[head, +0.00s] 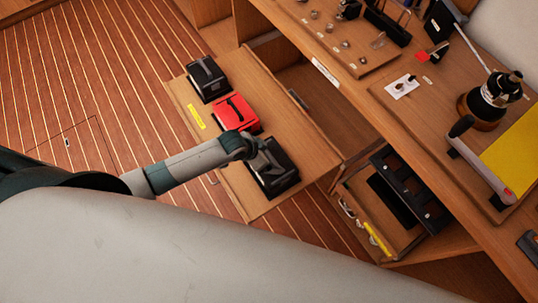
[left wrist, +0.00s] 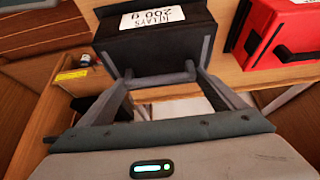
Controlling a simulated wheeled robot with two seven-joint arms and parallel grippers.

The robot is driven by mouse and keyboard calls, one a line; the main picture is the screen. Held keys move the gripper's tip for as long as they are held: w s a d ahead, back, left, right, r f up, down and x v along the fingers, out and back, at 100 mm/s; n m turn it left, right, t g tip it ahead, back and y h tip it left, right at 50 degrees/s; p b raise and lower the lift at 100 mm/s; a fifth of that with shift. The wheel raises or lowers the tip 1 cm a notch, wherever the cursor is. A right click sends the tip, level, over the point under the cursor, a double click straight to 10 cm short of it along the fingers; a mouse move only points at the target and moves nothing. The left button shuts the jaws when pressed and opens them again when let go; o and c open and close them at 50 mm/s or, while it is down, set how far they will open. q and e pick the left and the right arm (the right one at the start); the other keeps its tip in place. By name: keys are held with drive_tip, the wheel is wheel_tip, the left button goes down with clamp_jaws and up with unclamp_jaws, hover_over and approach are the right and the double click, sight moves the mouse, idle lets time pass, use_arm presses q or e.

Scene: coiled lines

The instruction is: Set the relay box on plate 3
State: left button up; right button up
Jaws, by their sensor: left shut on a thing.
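The relay box (head: 276,178) is dark, at the near end of a wooden board in the head view. In the left wrist view the relay box (left wrist: 160,48) carries a white label that reads "RELAYS 200 g" upside down. My left gripper (head: 260,158) is over it and shut on it; in the left wrist view both fingers of the left gripper (left wrist: 160,76) meet its lower side. I cannot tell whether the box rests on the board or hangs just above it. No plate number is readable, so I cannot pick out plate 3. My right gripper is not in view.
A red box (head: 236,113) and another black box (head: 207,78) stand in line on the board (head: 302,128), beside a yellow label (head: 195,117). An open drawer (head: 355,222) lies to the right, below a workbench with a knobbed device (head: 488,104).

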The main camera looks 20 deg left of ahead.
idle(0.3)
use_arm(q)
drive_tip(key=shift+f, duration=0.45)
drive_tip(key=o, duration=1.3)
drive_tip(key=shift+o, duration=0.3)
drive_tip(key=b+v, duration=0.1)
drive_tip(key=v, duration=1.6)
drive_tip(key=shift+r+b, duration=0.2)
drive_tip(key=shift+b, duration=0.1)
